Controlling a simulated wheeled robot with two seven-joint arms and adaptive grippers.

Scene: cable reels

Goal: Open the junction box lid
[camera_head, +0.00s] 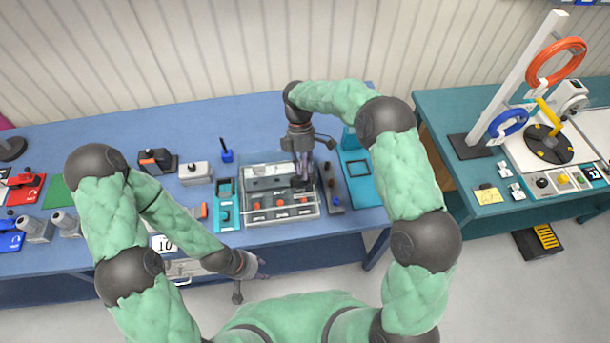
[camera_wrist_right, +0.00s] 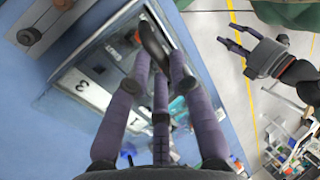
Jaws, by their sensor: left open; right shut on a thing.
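The junction box (camera_head: 247,218) is a grey box on the blue table, with a see-through cover over a pale panel and dark parts with orange marks. My right gripper (camera_head: 303,183) is over the box's right part, fingers pointing down. In the right wrist view my right gripper (camera_wrist_right: 155,68) is shut on a dark rounded knob or handle (camera_wrist_right: 152,42) at the lid. The lid's exact angle is hard to tell. My left gripper (camera_head: 260,272) is open and empty, low in front of the table edge; it also shows in the right wrist view (camera_wrist_right: 231,38).
A teal strip with parts (camera_head: 225,189) stands left of the box, and a grey strip with knobs (camera_head: 333,188) stands right of it. A blue pen holder (camera_head: 227,156) and a white block (camera_head: 194,173) are behind left. A second, teal table (camera_head: 440,115) is at right.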

